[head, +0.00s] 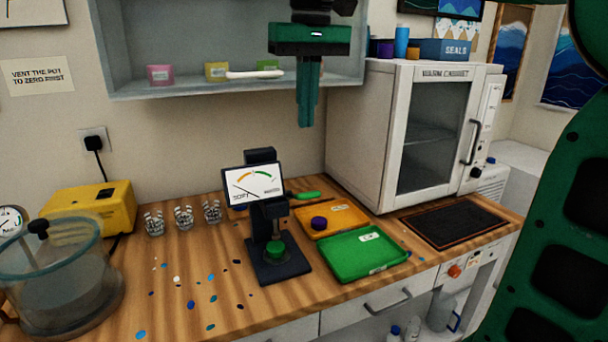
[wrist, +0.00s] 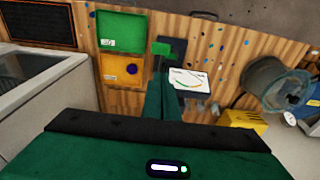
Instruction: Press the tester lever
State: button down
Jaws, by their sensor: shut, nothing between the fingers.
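The tester (head: 268,215) stands upright on the wooden bench, with a dial face (head: 253,185) and a dark base. A green lever handle (head: 306,195) sticks out to its right. In the wrist view a green piece that looks like this handle (wrist: 162,48) shows beside the dial (wrist: 188,80). A green round piece (head: 275,250) sits on the tester's base. My gripper (head: 306,122) points down, shut and empty, in the air above the tester and apart from the lever. Its fingers also show in the wrist view (wrist: 161,82) and hide part of the bench there.
An orange tray (head: 345,216) holding a purple piece and a green tray (head: 365,265) lie right of the tester. A warm cabinet (head: 360,140) stands behind them at right. Several clear cups, a yellow box (head: 90,205) and a glass pot (head: 60,285) stand left. A shelf (head: 200,88) is behind.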

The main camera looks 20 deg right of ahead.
send_over(308, 192)
jog(key=w, duration=0.1)
jog(key=f, duration=0.8)
jog(key=shift+w+f, duration=0.15)
jog(key=shift+w, duration=0.05)
jog(key=f, duration=0.1)
jog(key=s+f, duration=0.1)
jog(key=f, duration=0.1)
jog(key=shift+s+f, duration=0.25)
jog(key=shift+f, duration=0.3)
